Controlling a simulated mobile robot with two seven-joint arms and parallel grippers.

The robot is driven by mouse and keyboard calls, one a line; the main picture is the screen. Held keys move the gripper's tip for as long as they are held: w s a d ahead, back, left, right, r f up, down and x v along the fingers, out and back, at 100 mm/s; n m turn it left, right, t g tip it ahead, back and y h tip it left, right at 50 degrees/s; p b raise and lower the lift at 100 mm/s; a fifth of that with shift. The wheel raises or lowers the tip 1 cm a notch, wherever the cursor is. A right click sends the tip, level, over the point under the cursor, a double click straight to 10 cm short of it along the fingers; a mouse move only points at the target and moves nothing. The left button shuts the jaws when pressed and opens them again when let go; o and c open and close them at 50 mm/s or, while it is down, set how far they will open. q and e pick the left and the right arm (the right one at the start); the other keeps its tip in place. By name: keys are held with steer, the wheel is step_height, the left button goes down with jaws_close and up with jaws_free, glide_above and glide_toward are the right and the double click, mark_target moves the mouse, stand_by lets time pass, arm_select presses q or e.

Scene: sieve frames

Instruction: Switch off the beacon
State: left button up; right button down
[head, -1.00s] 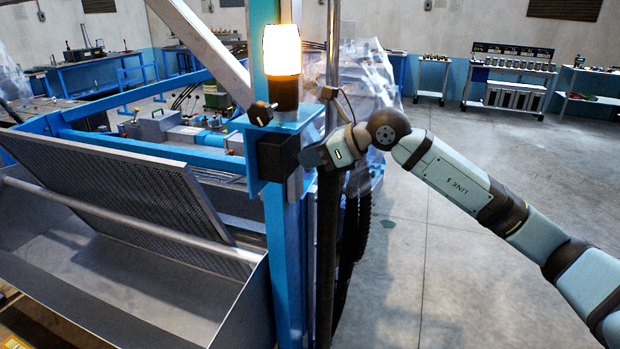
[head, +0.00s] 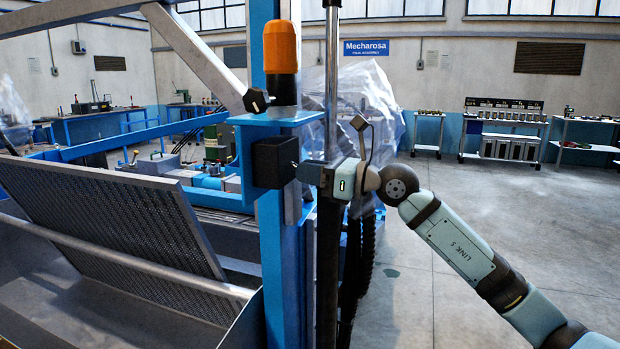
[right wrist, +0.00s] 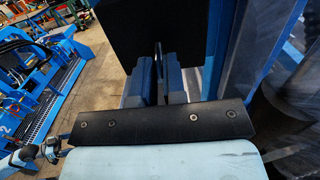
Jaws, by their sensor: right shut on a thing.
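The beacon (head: 281,47) is an orange dome on a dark base, on top of a blue bracket (head: 275,118) on the blue post. It is unlit. A black box (head: 272,162) is fixed to the post below the beacon; it fills the top of the right wrist view (right wrist: 155,35). My right gripper (head: 300,172) is at the box's right side. In the right wrist view its fingers (right wrist: 159,78) are shut on a thin switch lever (right wrist: 158,58) that sticks out from the box. The lever is mostly hidden between the fingers. My left gripper is not in view.
A vertical metal pole (head: 332,80) and dark hoses (head: 358,260) stand close to my right gripper. A perforated metal screen (head: 110,215) over a trough is at left. The concrete floor (head: 420,290) at right is clear, with shelves (head: 505,130) far behind.

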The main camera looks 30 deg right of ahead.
stand_by(0.3)
steer(key=c, duration=1.2)
jaws_free()
arm_select(q)
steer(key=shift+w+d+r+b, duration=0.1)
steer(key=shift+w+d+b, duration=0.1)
steer(key=shift+b, duration=0.6)
arm_select(e)
steer(key=v, duration=1.3)
steer(key=shift+s+d, duration=0.25)
steer(key=shift+s, duration=0.05)
